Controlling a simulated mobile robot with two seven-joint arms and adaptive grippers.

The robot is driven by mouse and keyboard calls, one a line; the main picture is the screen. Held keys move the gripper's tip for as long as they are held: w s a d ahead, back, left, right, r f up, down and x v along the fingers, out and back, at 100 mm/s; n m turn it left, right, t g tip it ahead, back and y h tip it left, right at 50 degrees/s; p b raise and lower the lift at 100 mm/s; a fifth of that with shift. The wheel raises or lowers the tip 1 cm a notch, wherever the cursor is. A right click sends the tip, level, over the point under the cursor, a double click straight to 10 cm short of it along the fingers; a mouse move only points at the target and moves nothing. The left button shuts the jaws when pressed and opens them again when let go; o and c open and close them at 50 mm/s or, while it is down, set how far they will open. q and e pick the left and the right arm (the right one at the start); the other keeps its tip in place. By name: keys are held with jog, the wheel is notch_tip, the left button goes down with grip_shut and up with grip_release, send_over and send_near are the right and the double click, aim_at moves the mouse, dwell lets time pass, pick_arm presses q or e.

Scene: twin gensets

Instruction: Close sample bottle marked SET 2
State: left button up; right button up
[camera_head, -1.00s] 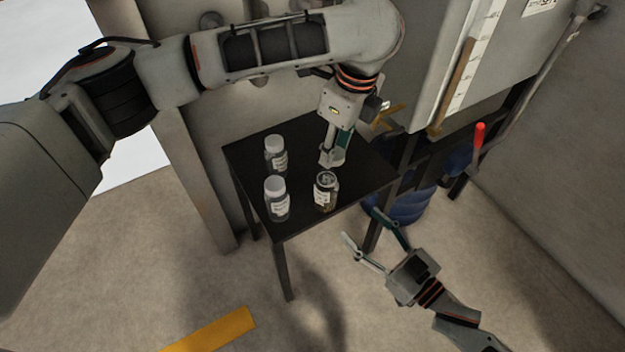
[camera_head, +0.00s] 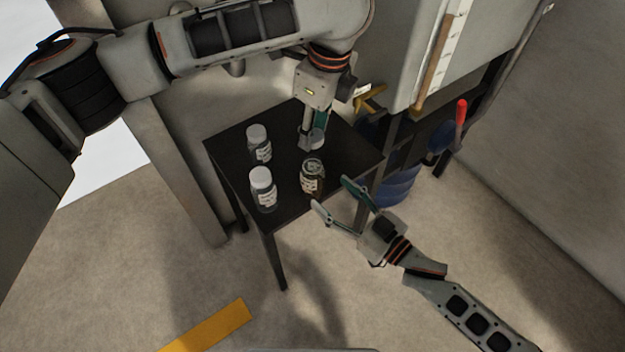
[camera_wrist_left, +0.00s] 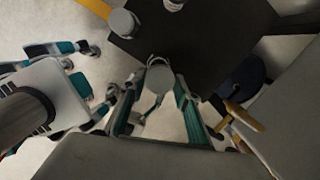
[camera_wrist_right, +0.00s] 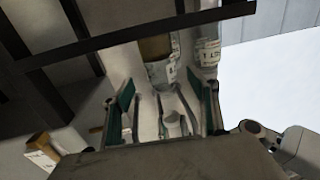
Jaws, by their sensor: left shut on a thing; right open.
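An uncapped bottle (camera_head: 312,180) with dark contents and a white label stands upright near the front right edge of the small black table (camera_head: 283,222). Its label is too small to read. My left gripper (camera_head: 311,139) is just behind it, shut on a pale round cap (camera_head: 317,140); the cap also shows between the fingers in the left wrist view (camera_wrist_left: 160,78). My right gripper (camera_head: 335,197) is open and empty, its fingertips just short of the uncapped bottle. The right wrist view shows the brown-filled bottle (camera_wrist_right: 156,62) ahead of the fingers.
Two white-capped bottles stand on the table's left side, one at the back (camera_head: 259,145) and one in front (camera_head: 263,188). A grey cabinet with a gauge strip (camera_head: 441,50), a yellow handle (camera_head: 370,97) and a red-handled lever (camera_head: 461,112) are to the right.

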aim_at(321, 184)
jog(key=x, duration=0.7)
jog(key=shift+w+a, duration=0.15)
jog(key=shift+w, duration=0.1)
grip_shut()
pick_arm(q)
jog(key=shift+f, duration=2.5)
jog(key=shift+f, duration=0.15)
jog(key=shift+f, duration=0.75)
jog(key=shift+f, duration=0.6)
